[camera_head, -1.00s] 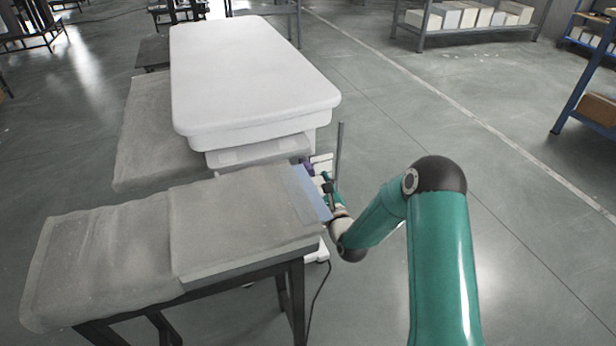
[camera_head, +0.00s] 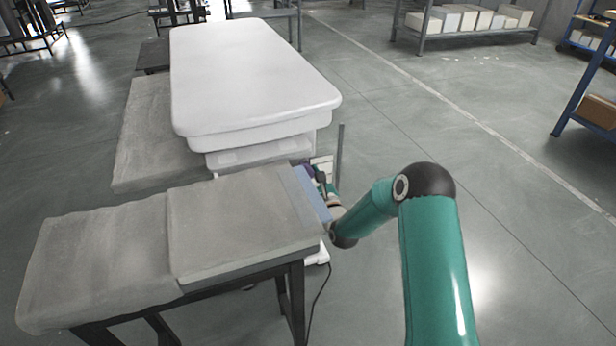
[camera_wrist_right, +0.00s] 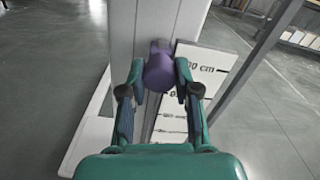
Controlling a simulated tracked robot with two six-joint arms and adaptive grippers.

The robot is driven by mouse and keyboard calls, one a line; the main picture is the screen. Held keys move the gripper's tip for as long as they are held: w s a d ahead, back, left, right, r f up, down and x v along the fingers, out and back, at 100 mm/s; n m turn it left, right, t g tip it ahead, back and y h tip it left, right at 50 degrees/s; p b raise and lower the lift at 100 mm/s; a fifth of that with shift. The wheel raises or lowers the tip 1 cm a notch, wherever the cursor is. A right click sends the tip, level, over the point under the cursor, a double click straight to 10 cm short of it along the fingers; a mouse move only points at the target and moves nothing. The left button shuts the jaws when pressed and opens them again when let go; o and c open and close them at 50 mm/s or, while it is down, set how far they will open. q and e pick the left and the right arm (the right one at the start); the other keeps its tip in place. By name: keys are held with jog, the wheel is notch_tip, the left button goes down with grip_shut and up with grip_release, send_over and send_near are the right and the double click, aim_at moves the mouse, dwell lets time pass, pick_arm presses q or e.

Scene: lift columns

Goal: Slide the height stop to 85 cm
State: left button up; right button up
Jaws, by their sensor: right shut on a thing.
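The height stop, a purple knob (camera_wrist_right: 158,70), stands out from the white column (camera_wrist_right: 150,22) in the right wrist view. My right gripper (camera_wrist_right: 159,76) has one finger on each side of it and is shut on it. A white scale plate (camera_wrist_right: 214,60) with black marks lies just right of the knob. Its top label, partly hidden, ends in "00 cm", near the knob's height; lower labels are too small to read. In the head view my right gripper (camera_head: 317,176) is small and partly hidden by the table's edge. My left gripper is not in view.
A white padded top (camera_head: 250,75) sits above the column. A grey-covered table (camera_head: 235,225) stands close to the left of my right arm. A thin grey post (camera_head: 340,150) rises just right of the gripper. The floor on the right is open.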

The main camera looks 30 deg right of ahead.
jog(key=shift+a, duration=0.2)
grip_shut()
notch_tip(320, 180, down, 15)
jog(key=b, duration=1.3)
jog(key=shift+b, duration=0.4)
jog(key=shift+f, duration=0.15)
jog(key=o, duration=1.1)
grip_release()
jog(key=shift+f, duration=0.1)
jog(key=shift+c, duration=0.2)
jog(key=shift+d, duration=0.1)
